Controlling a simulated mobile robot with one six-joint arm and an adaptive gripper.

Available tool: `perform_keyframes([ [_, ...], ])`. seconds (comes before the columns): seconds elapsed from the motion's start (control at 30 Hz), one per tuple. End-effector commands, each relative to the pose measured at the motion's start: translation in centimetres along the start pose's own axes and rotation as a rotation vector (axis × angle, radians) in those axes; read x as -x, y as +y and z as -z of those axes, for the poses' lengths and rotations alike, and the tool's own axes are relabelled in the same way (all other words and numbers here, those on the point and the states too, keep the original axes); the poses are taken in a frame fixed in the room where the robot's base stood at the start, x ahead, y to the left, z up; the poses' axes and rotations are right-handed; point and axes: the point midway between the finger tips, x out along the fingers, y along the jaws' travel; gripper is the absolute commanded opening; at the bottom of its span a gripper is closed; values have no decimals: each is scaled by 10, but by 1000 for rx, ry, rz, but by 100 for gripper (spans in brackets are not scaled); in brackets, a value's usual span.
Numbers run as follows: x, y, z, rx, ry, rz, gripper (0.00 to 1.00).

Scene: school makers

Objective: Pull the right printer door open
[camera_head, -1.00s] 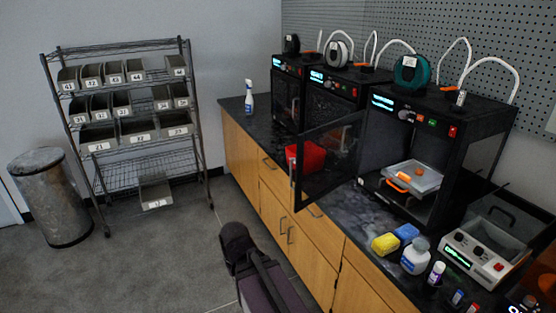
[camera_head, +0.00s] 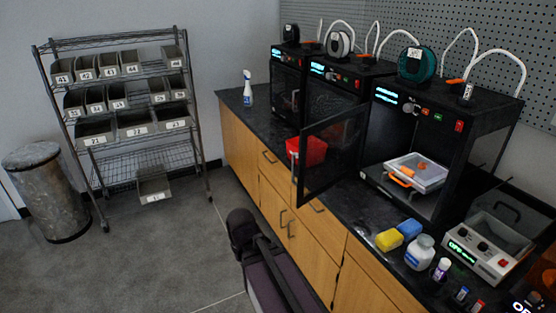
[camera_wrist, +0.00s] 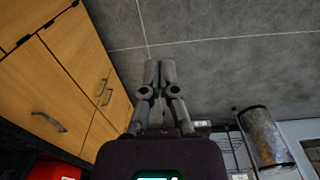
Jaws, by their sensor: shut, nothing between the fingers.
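The right printer (camera_head: 440,130) stands on the dark counter, its front uncovered. Its dark see-through door (camera_head: 332,160) is swung wide open, hinged at the printer's left side and jutting out over the counter's front edge. Inside the printer, a pale plate with orange pieces (camera_head: 415,172) is visible. My gripper (camera_wrist: 160,68) shows in the wrist view with its fingers together and nothing between them, over the grey floor in front of the wooden cabinets. It is apart from the door, which I cannot make out in the wrist view. In the head view, my arm is low in front of the cabinets.
A red bin (camera_head: 312,150) sits behind the open door. A yellow sponge (camera_head: 389,240), a white bottle (camera_head: 419,254) and a grey device (camera_head: 490,248) crowd the counter's front right. A bin rack (camera_head: 125,125) and metal trash can (camera_head: 48,195) stand left.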

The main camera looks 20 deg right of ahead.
Motion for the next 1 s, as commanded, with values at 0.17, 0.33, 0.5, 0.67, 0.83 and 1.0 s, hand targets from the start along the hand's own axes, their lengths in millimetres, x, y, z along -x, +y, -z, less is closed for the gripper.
perform_keyframes([
  [0.17,25,14,22,-155,27,-42,0],
  [0.33,55,32,53,-388,80,-100,0],
  [0.5,90,53,87,-659,161,-152,0],
  [0.67,123,74,118,-908,252,-187,0],
  [0.83,159,96,151,-1166,362,-204,0],
  [1.0,197,119,183,-1416,486,-199,0],
])
